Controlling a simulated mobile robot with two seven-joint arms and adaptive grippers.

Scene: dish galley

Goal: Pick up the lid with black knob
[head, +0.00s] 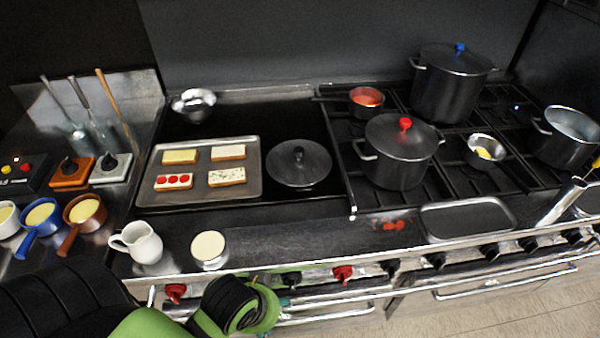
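The lid with the black knob (298,174) lies flat on the dark cooktop, just right of the sandwich tray. It is round, dark grey, and its knob points up. Nothing covers it. Black and green links of my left arm show at the bottom left, in front of the counter edge and well short of the lid. I see no fingers of my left gripper. My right gripper is not in view.
A baking tray (145,190) with several bread slices lies left of the lid. A red-knobbed pot (395,172) stands to its right on the grates. A white jug (143,243) and a round cream-topped container (208,247) stand in front. The counter strip before the lid is clear.

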